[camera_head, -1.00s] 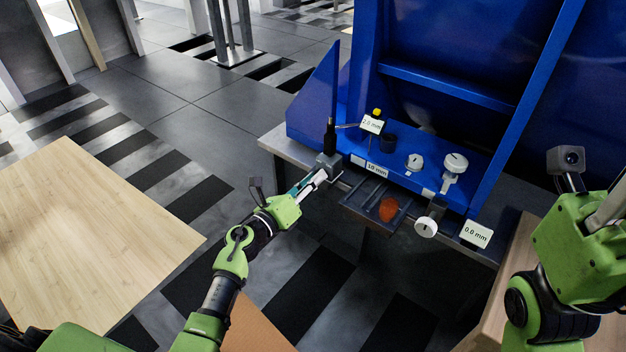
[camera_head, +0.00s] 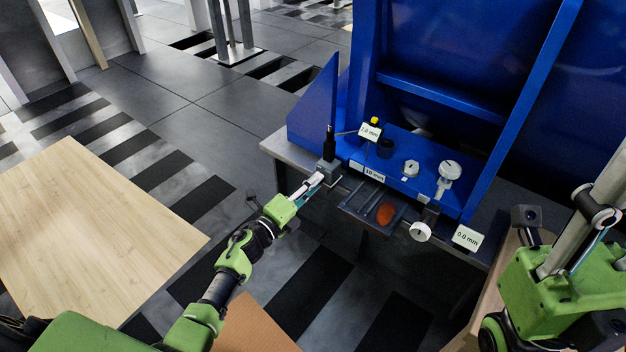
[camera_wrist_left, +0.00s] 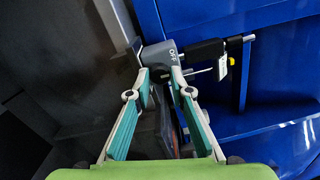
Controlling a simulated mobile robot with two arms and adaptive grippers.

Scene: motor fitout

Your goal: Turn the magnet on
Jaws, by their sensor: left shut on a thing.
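The magnet's grey block (camera_head: 328,170) is at the left end of the blue machine's front ledge, below a black upright post (camera_head: 329,142). In the left wrist view the grey magnet part (camera_wrist_left: 160,56) bears the word OFF, turned sideways. My left gripper (camera_head: 319,180) reaches it from the front left. In the wrist view its two fingertips (camera_wrist_left: 161,76) are on either side of the grey part, shut on it. My right gripper (camera_head: 592,228) shows only in part at the right edge; its fingertips are out of frame.
The blue machine (camera_head: 440,85) stands behind the ledge. A dark tray (camera_head: 352,208) with an orange disc (camera_head: 385,214), white dials (camera_head: 449,170) and a 0.0 mm label (camera_head: 467,238) lie to the right. A wooden tabletop (camera_head: 90,225) is at left, with open floor between.

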